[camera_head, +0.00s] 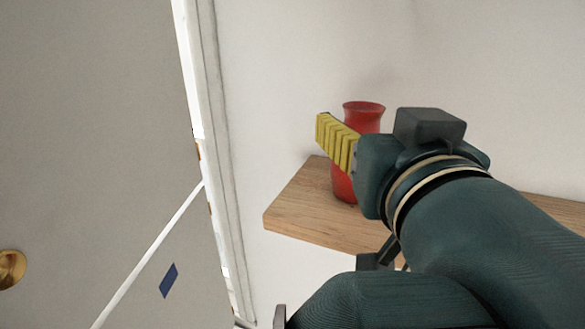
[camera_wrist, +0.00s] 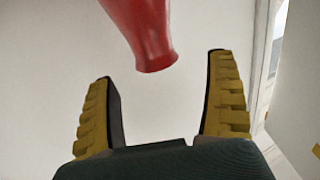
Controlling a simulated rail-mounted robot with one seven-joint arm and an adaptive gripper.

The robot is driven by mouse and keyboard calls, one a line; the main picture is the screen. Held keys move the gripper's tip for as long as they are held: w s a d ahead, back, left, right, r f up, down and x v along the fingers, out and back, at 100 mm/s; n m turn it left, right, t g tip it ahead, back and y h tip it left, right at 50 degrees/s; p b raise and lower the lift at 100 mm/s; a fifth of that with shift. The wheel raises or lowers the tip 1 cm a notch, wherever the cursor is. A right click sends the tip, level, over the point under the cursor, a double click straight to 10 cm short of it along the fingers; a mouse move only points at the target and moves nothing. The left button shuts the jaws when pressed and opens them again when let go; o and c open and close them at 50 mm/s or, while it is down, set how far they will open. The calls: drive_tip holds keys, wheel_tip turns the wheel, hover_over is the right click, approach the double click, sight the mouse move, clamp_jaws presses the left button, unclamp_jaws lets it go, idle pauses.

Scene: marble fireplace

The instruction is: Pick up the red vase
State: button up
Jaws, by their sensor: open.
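The red vase (camera_head: 363,117) stands upright on a wooden shelf (camera_head: 312,219) in the head view. My gripper hides part of its body there. In the wrist view, the red vase (camera_wrist: 146,32) comes down from the top edge, its flared end beyond and between the fingers. My gripper (camera_wrist: 163,85) is open, with a yellow ribbed finger on each side and nothing between the tips. In the head view, my gripper (camera_head: 337,142) overlaps the vase; contact cannot be told.
A pale wall (camera_head: 285,60) stands behind the shelf. A white door frame (camera_head: 215,130) and a grey door (camera_head: 90,110) with a brass knob (camera_head: 11,268) are at the left. The shelf's left end is bare. A blue patch (camera_head: 168,281) shows at lower left.

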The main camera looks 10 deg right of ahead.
sight(369, 117)
drive_tip(key=shift+w+d+r, duration=0.1)
drive_tip(key=shift+w+d, duration=0.15)
drive_tip(key=shift+w, duration=0.15)
drive_tip(key=w+p, duration=0.1)
drive_tip(key=w+d+p, duration=0.1)
drive_tip(key=w, duration=0.3)
drive_tip(key=shift+d+p, duration=0.3)
drive_tip(key=shift+p, duration=0.1)
drive_tip(key=shift+w, duration=0.3)
drive_tip(key=shift+a, duration=0.1)
drive_tip(key=c, duration=1.4)
